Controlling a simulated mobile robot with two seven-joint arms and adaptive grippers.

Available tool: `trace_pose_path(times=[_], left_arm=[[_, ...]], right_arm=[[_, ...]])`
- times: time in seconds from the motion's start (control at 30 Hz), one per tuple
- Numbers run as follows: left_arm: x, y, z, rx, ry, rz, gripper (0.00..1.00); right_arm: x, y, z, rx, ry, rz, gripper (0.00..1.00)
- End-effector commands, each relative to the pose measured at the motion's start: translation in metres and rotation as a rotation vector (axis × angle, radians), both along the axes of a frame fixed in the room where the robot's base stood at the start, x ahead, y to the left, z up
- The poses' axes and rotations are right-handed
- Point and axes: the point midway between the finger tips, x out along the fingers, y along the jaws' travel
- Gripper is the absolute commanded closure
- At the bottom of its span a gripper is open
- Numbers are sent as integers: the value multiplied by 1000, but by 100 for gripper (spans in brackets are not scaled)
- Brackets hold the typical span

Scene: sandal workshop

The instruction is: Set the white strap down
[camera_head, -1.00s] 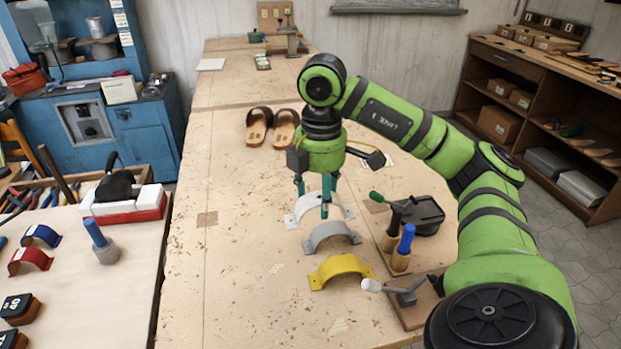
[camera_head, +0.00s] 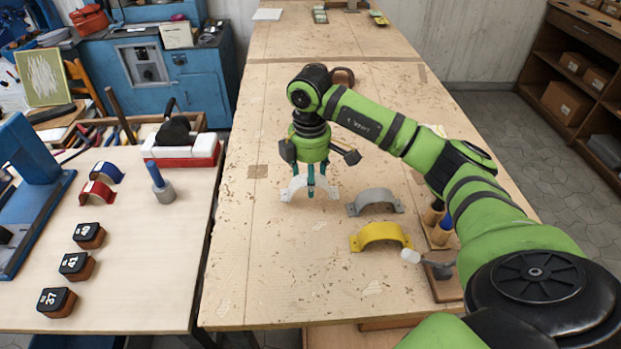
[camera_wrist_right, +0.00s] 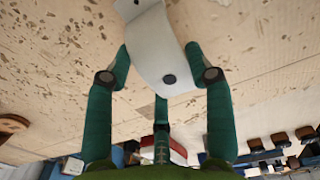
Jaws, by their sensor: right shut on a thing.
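My right gripper (camera_head: 311,192) points down over the workbench and is shut on the white strap (camera_head: 293,190). The strap is an arched band with flat ends and stands left of the grey strap (camera_head: 376,199). In the right wrist view the strap (camera_wrist_right: 158,45) lies between the green fingers (camera_wrist_right: 158,65), its curved face and a dark hole showing. The strap is at or just above the bench top; I cannot tell whether it touches. A yellow strap (camera_head: 381,234) stands nearer than the grey one. My left gripper is not in view.
The workbench (camera_head: 270,270) is bare in front and to the left of the strap. Wooden-handled tools (camera_head: 434,213) stand to the right. A side table (camera_head: 140,290) at left holds a red strap (camera_head: 97,191), a blue strap (camera_head: 107,171) and numbered blocks (camera_head: 75,264).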

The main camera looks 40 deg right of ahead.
Motion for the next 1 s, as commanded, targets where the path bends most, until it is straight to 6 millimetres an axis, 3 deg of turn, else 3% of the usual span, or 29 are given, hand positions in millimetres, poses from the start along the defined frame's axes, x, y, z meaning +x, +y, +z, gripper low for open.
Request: trace_pose_path(times=[0.2,0.57,0.6,0.63,1.0], left_arm=[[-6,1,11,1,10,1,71],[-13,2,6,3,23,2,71],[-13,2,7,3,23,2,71],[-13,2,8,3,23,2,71],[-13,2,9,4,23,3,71]], right_arm=[[-1,0,-23,0,1,-1,64],[-1,0,-28,-1,1,0,64],[-1,0,-27,0,0,0,34],[-1,0,-27,0,0,0,22],[-1,0,-25,0,0,0,22]])
